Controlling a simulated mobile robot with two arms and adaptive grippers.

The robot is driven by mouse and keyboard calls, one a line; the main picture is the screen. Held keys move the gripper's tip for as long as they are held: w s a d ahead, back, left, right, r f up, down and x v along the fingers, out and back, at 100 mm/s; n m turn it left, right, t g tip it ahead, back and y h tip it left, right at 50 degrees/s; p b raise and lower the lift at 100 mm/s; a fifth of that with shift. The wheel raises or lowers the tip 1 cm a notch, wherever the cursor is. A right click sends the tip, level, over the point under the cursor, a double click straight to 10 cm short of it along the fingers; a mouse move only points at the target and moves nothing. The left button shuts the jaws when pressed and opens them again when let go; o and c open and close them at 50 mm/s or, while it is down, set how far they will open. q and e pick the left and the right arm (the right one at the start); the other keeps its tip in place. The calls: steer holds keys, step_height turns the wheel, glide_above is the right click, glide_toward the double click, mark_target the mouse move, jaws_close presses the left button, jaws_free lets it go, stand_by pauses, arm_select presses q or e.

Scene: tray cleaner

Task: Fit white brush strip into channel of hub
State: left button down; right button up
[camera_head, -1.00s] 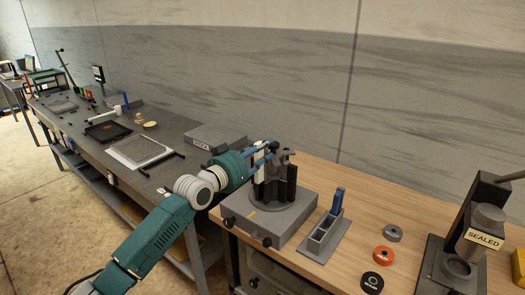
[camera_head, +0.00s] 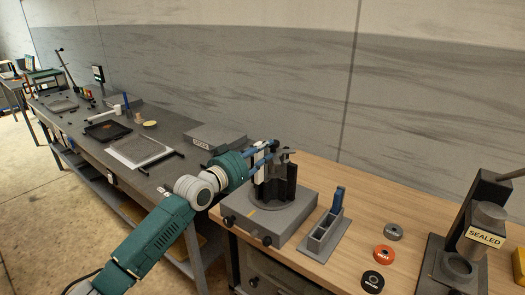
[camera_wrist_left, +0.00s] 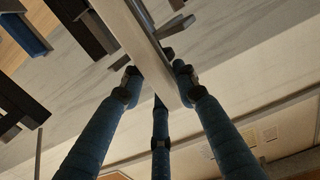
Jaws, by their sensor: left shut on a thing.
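The hub (camera_head: 274,186) is a grey upright body with dark vertical strips around it. It stands on a round base on top of a grey fixture block (camera_head: 277,222). My left gripper (camera_head: 265,149) is at the upper left of the hub and is shut on the white brush strip (camera_head: 260,163). In the left wrist view the pale strip (camera_wrist_left: 142,45) runs slantwise between the blue fingers (camera_wrist_left: 155,82), with dark strips of the hub (camera_wrist_left: 92,28) close to its left. Whether the strip touches its channel cannot be told. My right gripper is not in view.
A grey slotted holder with a blue upright piece (camera_head: 338,201) stands right of the fixture. Orange (camera_head: 384,254), grey (camera_head: 393,232) and black (camera_head: 372,281) rings lie nearby. A press-like stand marked SEALED (camera_head: 484,239) is at far right. A grey block (camera_head: 215,138) lies behind my arm.

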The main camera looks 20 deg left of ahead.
arm_select(q)
steer(key=shift+f+b, duration=0.35)
steer(key=shift+f, duration=0.15)
steer(key=shift+f, duration=0.1)
steer(key=c, duration=1.3)
jaws_free()
steer(key=shift+c, duration=0.2)
steer(key=shift+o, duration=0.6)
steer(key=v, duration=1.2)
